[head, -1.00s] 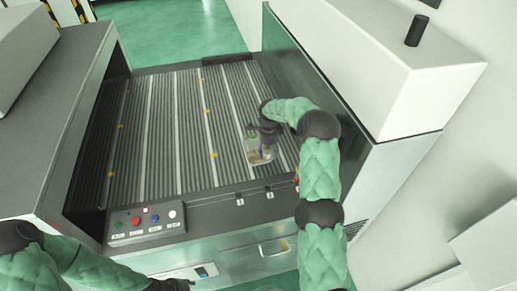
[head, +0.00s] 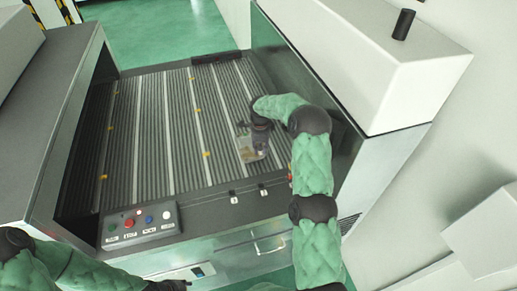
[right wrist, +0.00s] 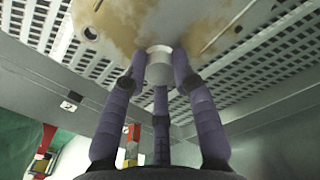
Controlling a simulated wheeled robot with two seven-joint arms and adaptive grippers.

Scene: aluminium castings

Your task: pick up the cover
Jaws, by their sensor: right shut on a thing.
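The cover (head: 248,153) is a grey metal casting with brown stains, over the right part of the slatted conveyor in the head view. In the right wrist view, its flat stained plate (right wrist: 128,22) fills the top, with a hole near one edge and a short round boss (right wrist: 159,68). My right gripper (head: 261,143) is shut on this boss; its purple fingers (right wrist: 159,75) close around it. I cannot tell whether the cover touches the slats. My left gripper (head: 172,286) is at the bottom edge, away from the cover; its fingers are too small to read.
The slatted conveyor (head: 153,130) has yellow marks and is otherwise clear. Tall machine housings stand at its left (head: 50,120) and right (head: 375,70). A control box (head: 140,226) with coloured buttons sits at its front edge.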

